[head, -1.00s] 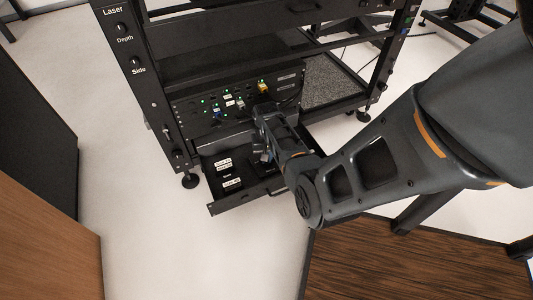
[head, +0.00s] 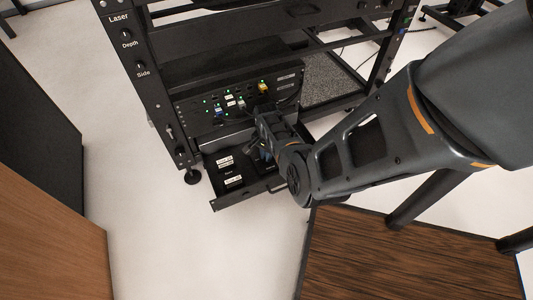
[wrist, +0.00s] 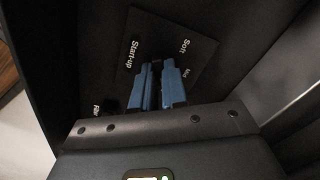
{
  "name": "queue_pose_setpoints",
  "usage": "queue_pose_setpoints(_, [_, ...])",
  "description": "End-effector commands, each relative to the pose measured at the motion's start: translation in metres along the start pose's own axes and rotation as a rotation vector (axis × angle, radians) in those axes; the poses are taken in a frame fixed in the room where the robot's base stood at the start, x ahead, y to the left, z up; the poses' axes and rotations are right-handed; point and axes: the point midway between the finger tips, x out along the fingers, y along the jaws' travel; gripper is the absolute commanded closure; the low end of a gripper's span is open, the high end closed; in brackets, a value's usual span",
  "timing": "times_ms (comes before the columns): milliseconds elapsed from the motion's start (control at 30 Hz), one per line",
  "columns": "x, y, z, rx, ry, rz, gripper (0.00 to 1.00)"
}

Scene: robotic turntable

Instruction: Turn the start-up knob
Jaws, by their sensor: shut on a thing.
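The start-up knob is mostly hidden between my fingers. Its black panel (wrist: 190,42) shows in the wrist view with the labels "Start-up", "Soft" and "Mid". My gripper (wrist: 160,88) has its two blue fingers close together, shut on the knob at the panel. In the head view my gripper (head: 264,150) reaches down into the pulled-out drawer at the bottom of the black rack, and my wrist covers the knob there.
The open drawer (head: 246,198) holds several white labels on its left side. Above it is a panel (head: 205,108) with green lights and plugs. A wooden surface (head: 400,255) lies at lower right. Pale floor is clear at left.

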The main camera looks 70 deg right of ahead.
Motion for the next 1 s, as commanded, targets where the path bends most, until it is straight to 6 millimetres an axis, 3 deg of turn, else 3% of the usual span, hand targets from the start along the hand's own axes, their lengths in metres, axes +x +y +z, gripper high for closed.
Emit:
queue_pose_setpoints(567, [0.0006, 0.0008, -0.0002, 0.033, 0.000, 0.001, 1.00])
queue_pose_setpoints(600, [0.0006, 0.0008, -0.0003, 0.033, 0.000, 0.001, 0.83])
queue_pose_setpoints(800, [0.0003, 0.0005, -0.0002, 0.031, 0.000, 0.001, 0.64])
queue_pose_setpoints(1000, [0.0002, 0.0002, -0.0001, 0.030, 0.000, 0.000, 0.62])
